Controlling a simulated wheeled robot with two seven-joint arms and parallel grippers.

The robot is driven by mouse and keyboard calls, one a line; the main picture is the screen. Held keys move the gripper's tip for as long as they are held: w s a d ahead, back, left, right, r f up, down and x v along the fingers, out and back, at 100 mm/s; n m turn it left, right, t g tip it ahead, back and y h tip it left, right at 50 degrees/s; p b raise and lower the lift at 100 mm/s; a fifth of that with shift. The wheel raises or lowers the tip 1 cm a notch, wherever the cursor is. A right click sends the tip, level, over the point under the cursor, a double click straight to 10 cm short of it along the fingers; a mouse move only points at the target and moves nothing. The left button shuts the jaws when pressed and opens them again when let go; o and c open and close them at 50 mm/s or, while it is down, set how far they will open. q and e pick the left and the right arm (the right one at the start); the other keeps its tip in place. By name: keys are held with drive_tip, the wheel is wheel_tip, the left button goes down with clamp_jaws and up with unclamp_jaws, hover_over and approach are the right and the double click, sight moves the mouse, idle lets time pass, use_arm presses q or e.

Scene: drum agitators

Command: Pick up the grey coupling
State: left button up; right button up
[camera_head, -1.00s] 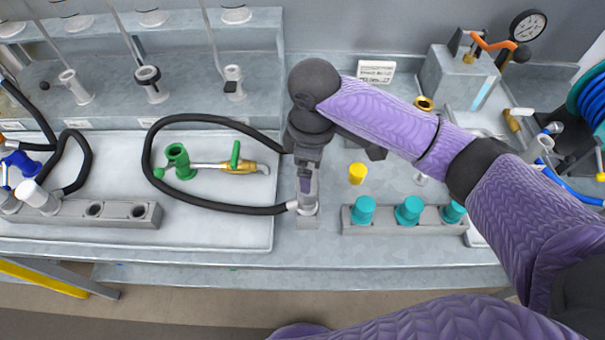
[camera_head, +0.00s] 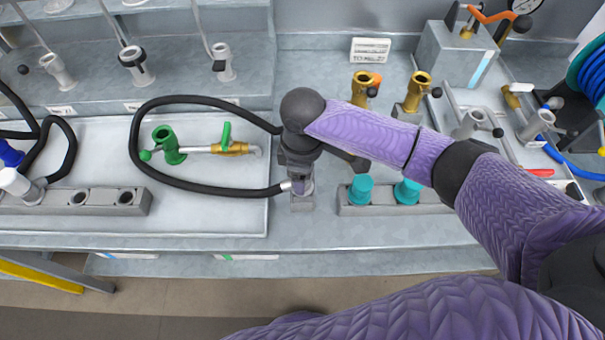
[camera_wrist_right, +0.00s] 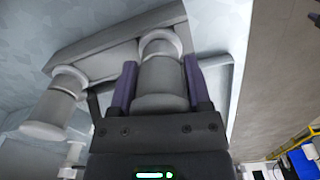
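The grey coupling (camera_wrist_right: 160,75) stands between the two purple fingers of my right gripper (camera_wrist_right: 161,88) in the right wrist view. The fingers lie close along both its sides; I cannot tell whether they press on it. A second grey coupling (camera_wrist_right: 55,100) stands left in the wrist view. My left gripper is not in view.
Teal cups (camera_head: 361,188) stand in a grey rack close to the right. A green cup (camera_head: 166,146) and a brass valve (camera_head: 230,148) lie on the tray inside the hose loop. Brass fittings (camera_head: 366,90) stand behind my arm.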

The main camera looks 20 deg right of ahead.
drive_tip(key=c, duration=0.5)
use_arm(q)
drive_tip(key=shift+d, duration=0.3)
use_arm(e)
clamp_jaws()
wheel_tip(320, 180, up, 9)
drive_tip(key=p, duration=0.3)
drive_tip(key=shift+w+r, duration=0.1)
drive_tip(key=shift+r, duration=0.45)
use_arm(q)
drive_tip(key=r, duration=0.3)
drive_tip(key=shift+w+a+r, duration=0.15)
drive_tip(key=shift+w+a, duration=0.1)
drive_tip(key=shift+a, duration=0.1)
